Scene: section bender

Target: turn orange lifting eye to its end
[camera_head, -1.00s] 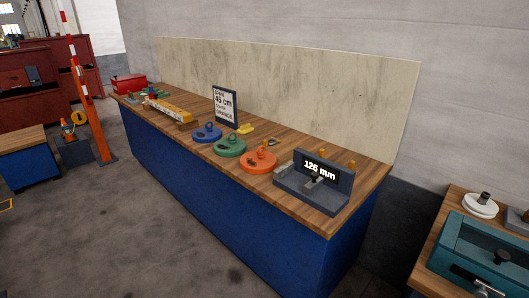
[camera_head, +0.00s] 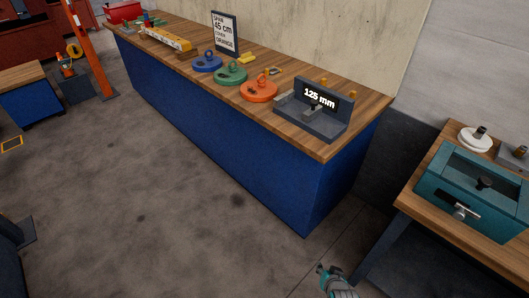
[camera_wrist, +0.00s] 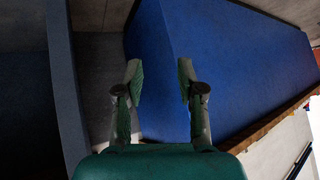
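The orange disc with its lifting eye (camera_head: 259,90) lies on the wooden top of the blue bench, between the green disc (camera_head: 231,73) and the grey stand reading "125 mm" (camera_head: 313,108). My gripper (camera_head: 331,272) shows at the bottom of the head view, low over the floor and well away from the orange disc. In the wrist view my gripper (camera_wrist: 160,82) has its two fingers apart with nothing between them. The blue bench side (camera_wrist: 230,60) is in front of it. The orange disc is out of the wrist view.
A second table at right holds a teal box (camera_head: 475,190) and a white disc (camera_head: 475,138). The floor (camera_head: 150,190) before the bench is clear.

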